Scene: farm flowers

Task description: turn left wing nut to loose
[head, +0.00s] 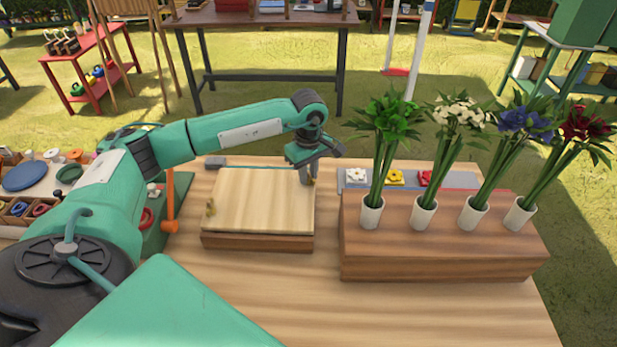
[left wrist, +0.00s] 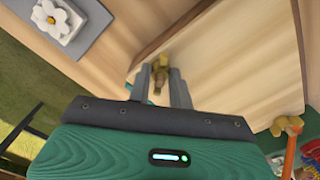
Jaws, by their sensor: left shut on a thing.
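A wooden flower press (head: 262,200) lies on the table, its pale top board also showing in the left wrist view (left wrist: 235,65). One brass wing nut (head: 210,208) stands at the board's left edge in the head view, clear of my gripper; it also shows in the left wrist view (left wrist: 287,125). My left gripper (head: 308,180) points down at the board's right edge. Its fingers are shut on the other brass wing nut (left wrist: 160,75), which sits between them and is partly hidden. My right gripper is not in view.
Right of the press, a wooden block (head: 440,240) holds several white vases of flowers. Behind it, a grey strip (head: 450,180) carries small flower heads. An orange hammer-like tool (head: 170,200) stands left of the press. The table in front is clear.

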